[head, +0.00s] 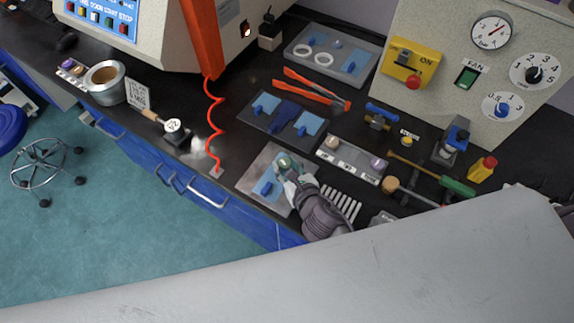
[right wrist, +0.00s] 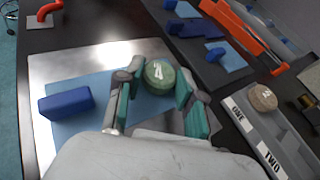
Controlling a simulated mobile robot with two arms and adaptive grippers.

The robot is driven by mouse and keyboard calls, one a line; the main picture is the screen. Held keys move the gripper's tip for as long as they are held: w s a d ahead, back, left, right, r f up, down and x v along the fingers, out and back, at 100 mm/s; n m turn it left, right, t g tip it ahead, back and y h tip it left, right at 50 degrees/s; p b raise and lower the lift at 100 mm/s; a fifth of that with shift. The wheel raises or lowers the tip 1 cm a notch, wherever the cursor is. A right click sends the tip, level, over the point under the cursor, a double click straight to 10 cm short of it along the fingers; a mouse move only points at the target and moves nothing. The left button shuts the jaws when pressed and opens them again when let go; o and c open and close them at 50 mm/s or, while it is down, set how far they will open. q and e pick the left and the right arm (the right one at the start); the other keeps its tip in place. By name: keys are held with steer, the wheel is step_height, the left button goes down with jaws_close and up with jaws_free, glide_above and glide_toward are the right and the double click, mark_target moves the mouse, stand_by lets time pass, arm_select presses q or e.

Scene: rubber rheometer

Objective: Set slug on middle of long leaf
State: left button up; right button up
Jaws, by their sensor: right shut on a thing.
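The slug is a green disc marked 4 (right wrist: 159,75). It also shows in the head view (head: 284,161). My right gripper (right wrist: 155,90) is shut on it, with one finger on each side. In the head view the right gripper (head: 290,173) reaches over a metal plate (right wrist: 85,64). A long light-blue leaf (right wrist: 80,130) lies on this plate and runs under the fingers. The slug is over the leaf; I cannot tell whether it touches it. My fingers and wrist hide part of the leaf. My left gripper is not in view.
A dark blue block (right wrist: 66,103) sits on the left part of the leaf. To the right is a grey tray (head: 349,172) with labelled places ONE and TWO and slugs in it. Behind lies a dark plate (head: 262,124) with blue sheets. Orange tongs (head: 312,88) lie beyond.

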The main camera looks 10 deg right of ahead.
steer(key=o, duration=0.4)
steer(key=shift+f, duration=0.15)
steer(key=o, duration=0.5)
steer(key=shift+r, duration=0.3)
steer(key=v, duration=1)
steer(key=shift+s+d+f+b, duration=0.1)
steer(key=shift+s+d+b, duration=0.05)
steer(key=shift+s+b, duration=0.25)
steer(key=shift+s+d+r, duration=0.1)
steer(key=shift+s+r, duration=0.25)
steer(key=shift+s, duration=0.2)
